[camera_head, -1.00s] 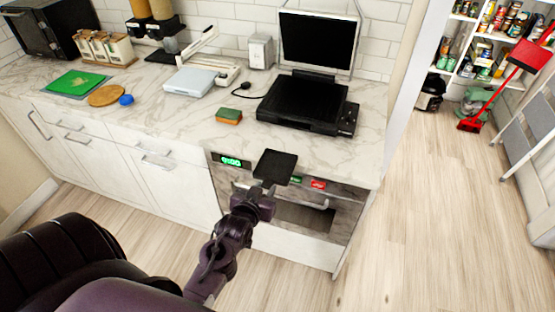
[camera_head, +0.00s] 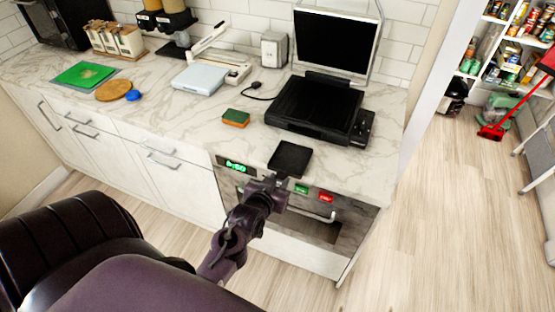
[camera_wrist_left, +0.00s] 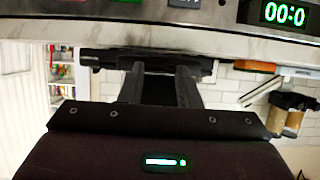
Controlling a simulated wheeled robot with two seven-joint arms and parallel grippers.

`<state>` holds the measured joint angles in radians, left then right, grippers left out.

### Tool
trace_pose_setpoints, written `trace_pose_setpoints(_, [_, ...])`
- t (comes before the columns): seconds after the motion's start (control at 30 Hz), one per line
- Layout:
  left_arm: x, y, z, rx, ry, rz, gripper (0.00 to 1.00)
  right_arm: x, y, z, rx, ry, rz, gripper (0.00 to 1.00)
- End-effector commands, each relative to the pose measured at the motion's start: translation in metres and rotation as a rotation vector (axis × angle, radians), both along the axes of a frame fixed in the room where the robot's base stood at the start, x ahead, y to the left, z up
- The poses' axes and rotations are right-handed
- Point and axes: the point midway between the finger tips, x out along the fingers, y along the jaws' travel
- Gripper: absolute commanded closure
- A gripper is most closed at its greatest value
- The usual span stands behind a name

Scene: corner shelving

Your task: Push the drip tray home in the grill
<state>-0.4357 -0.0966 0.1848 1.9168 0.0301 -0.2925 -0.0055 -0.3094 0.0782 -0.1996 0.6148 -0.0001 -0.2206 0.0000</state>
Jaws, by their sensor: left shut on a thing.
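The drip tray (camera_head: 290,158) is a small black square tray in the head view. In the left wrist view, the two fingers (camera_wrist_left: 160,88) reach to the dark tray edge (camera_wrist_left: 150,57). The grill (camera_head: 313,108) is a flat black appliance with an upright lid, standing on the counter. The tray is apart from the grill, with a strip of marble between them. The grill's tray slot cannot be made out. My right gripper is not in view.
An oven (camera_head: 318,232) with a green display and coloured buttons sits under the marble counter (camera_head: 200,130). A sponge (camera_head: 236,118) lies left of the grill, with a dark cable behind it. A white scale (camera_head: 198,79) stands farther left.

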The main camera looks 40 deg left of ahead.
Motion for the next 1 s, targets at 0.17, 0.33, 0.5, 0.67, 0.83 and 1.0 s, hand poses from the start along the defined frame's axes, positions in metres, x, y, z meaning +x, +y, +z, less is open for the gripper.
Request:
trace_pose_setpoints(0.17, [0.012, 0.003, 0.0, 0.0, -0.003, -0.001, 0.97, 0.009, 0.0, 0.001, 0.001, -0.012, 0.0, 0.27])
trace_pose_setpoints(0.33, [0.029, 0.007, 0.0, 0.0, -0.002, 0.0, 0.97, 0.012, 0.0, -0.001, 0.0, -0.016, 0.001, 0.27])
trace_pose_setpoints(0.5, [0.043, 0.01, 0.0, 0.0, -0.003, -0.001, 0.97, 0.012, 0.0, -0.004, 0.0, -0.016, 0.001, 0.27])
trace_pose_setpoints(0.67, [0.052, 0.012, 0.0, -0.001, -0.001, 0.0, 0.97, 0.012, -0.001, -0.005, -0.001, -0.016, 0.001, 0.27])
trace_pose_setpoints(0.83, [0.056, 0.013, 0.0, -0.001, -0.001, 0.0, 0.97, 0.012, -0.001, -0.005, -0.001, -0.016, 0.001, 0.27])
trace_pose_setpoints(1.0, [0.056, 0.014, 0.001, -0.001, -0.001, 0.0, 0.97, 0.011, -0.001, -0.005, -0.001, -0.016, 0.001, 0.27])
